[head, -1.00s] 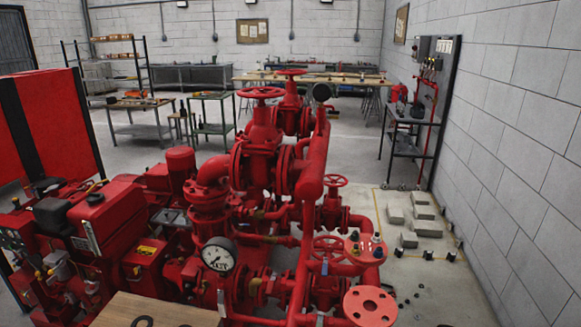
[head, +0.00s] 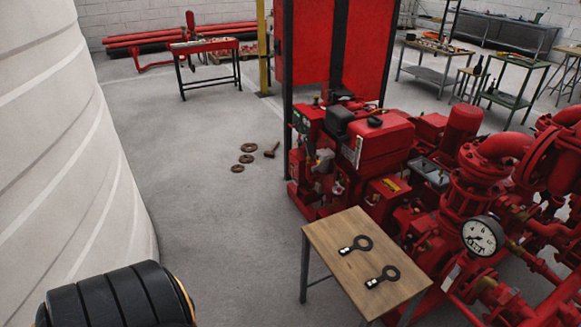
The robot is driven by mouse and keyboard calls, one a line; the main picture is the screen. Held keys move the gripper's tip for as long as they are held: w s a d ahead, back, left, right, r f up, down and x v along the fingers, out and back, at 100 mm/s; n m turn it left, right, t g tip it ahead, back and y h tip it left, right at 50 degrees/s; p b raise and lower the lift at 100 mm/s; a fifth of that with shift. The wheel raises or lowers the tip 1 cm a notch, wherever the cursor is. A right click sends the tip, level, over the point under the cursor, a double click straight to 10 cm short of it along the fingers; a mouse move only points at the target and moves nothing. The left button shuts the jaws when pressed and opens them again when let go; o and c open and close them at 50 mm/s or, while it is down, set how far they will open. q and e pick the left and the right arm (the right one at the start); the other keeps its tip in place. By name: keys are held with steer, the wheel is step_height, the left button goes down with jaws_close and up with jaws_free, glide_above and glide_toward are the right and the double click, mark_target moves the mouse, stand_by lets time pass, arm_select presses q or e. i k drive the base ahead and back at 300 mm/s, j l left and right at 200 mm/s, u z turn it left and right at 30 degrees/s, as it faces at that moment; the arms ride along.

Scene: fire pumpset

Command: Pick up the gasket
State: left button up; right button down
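Two flat black rings, each with a tab bearing white marks, lie on a small wooden-topped table. One ring (head: 362,243) lies toward the back, the other (head: 390,273) nearer the front right. They look like gaskets, but I cannot tell for sure which one is the task's gasket. The table's wooden top (head: 330,229) stands in front of the red pumpset. Neither of my grippers is in view. A dark, rounded part at the bottom left looks like my own arm.
The red engine and pump (head: 380,150) stand just behind and right of the table, with a pressure gauge (head: 482,236). A large white ribbed tank (head: 70,150) fills the left. Several rusty rings (head: 245,158) lie on the floor. Grey floor (head: 220,240) is clear between tank and table.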

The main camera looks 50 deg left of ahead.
mark_target(343, 252)
steer(key=u, duration=1)
steer(key=z, duration=1.85)
steer(key=u, duration=1.85)
